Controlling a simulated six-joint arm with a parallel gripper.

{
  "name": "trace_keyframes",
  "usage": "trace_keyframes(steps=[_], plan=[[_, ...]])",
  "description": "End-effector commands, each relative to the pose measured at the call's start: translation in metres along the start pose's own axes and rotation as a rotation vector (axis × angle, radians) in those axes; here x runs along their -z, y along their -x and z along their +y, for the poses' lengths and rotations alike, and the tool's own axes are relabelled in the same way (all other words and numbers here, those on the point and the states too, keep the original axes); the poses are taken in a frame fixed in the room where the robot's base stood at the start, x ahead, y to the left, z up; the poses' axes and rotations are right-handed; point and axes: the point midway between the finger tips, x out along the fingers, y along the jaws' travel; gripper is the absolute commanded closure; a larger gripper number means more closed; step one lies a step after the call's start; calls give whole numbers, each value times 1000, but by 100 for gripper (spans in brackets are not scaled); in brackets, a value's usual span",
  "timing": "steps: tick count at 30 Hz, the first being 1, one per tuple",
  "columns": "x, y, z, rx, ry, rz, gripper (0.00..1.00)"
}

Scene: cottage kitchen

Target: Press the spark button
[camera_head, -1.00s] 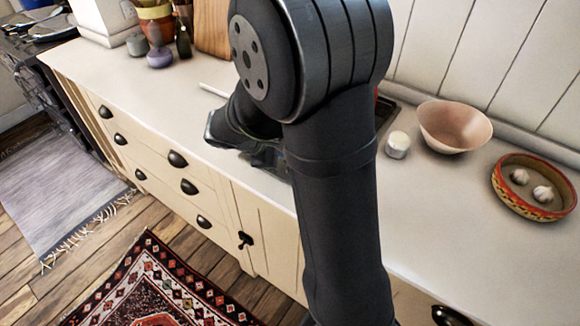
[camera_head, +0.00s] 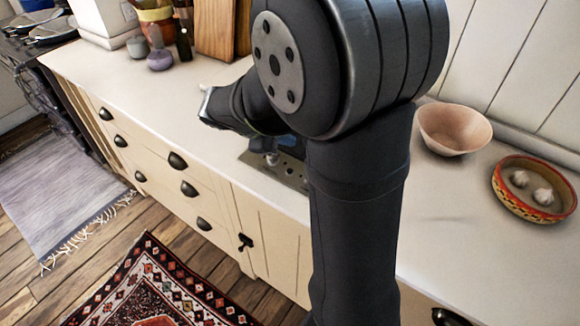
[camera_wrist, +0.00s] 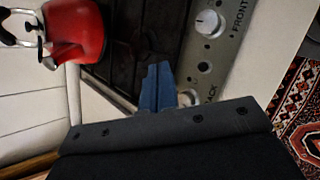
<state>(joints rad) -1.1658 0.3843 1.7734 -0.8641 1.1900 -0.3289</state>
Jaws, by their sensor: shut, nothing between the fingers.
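In the wrist view a light metal control panel (camera_wrist: 228,50) runs beside a dark hob grate (camera_wrist: 128,45). On the panel, a small dark round button (camera_wrist: 205,67) sits between a white knob (camera_wrist: 208,23) by the word FRONT and a second knob (camera_wrist: 186,98) partly hidden by my fingers. I cannot read a spark label. My gripper (camera_wrist: 158,70) has its blue fingers together and empty, left of the button in the picture and apart from it. In the head view the panel (camera_head: 285,172) shows at the counter's front edge; my arm hides the rest of the hob.
A red kettle (camera_wrist: 75,32) with a metal handle stands at the hob's upper left in the wrist view. In the head view a pink bowl (camera_head: 455,130) and a patterned dish (camera_head: 535,190) with garlic stand right of my arm. The counter (camera_head: 130,75) left of it is mostly clear.

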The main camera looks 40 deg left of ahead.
Motion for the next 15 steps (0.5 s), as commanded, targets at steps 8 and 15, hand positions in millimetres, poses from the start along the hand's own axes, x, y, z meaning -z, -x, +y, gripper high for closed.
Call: trace_keyframes(steps=[8,15], plan=[[-20,0,0,222,-113,70,100],[-34,15,7,462,-231,226,100]])
